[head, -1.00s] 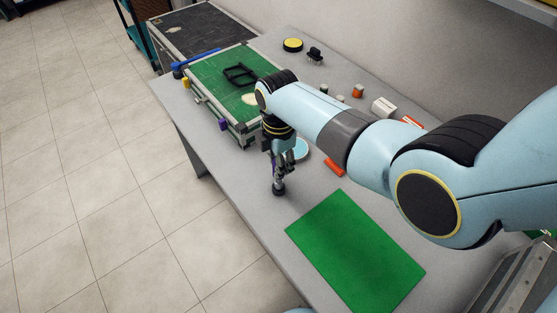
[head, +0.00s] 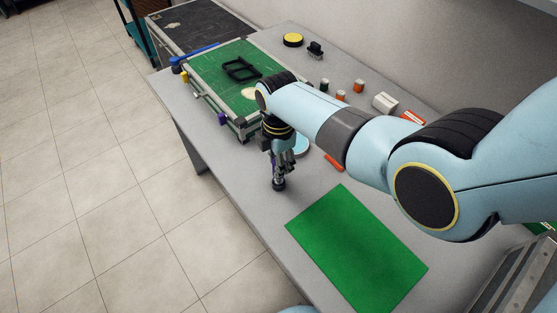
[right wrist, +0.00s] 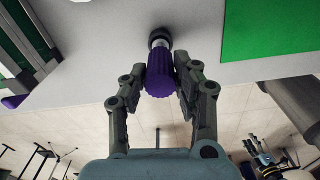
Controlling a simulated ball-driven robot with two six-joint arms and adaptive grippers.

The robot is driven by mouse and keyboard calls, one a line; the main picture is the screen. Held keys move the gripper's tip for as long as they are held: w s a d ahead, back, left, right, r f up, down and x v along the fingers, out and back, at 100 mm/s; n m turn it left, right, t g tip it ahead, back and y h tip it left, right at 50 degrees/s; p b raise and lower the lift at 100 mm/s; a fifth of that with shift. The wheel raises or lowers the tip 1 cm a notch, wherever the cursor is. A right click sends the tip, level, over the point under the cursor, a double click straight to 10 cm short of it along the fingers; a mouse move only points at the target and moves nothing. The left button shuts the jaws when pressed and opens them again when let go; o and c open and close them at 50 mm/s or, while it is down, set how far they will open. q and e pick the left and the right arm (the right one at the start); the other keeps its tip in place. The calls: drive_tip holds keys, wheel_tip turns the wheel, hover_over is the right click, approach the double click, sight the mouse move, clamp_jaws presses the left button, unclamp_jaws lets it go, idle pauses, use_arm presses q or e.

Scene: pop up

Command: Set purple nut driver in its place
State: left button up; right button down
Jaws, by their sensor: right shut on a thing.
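The purple nut driver (right wrist: 160,72) is between the fingers of my right gripper (right wrist: 160,84), which is shut on its purple ribbed handle. In the head view my right gripper (head: 283,164) points down over the grey table, left of the green mat. Only a sliver of purple shows there, the rest being hidden by the fingers. A dark round piece (head: 279,185) is at the driver's lower end, at or near the tabletop. It also shows in the right wrist view (right wrist: 159,38). I cannot tell whether it is a separate holder.
A green board with a metal frame (head: 207,68) lies at the table's far left, with a black square frame (head: 241,69) on it. The green mat (head: 355,250) is flat and bare. Small blocks (head: 358,87) and a yellow-topped disc (head: 293,40) are near the wall.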

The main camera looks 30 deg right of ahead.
drive_tip(key=c, duration=0.9)
unclamp_jaws()
drive_tip(key=shift+r, duration=0.1)
wheel_tip(320, 180, up, 12)
drive_tip(key=shift+f, duration=0.1)
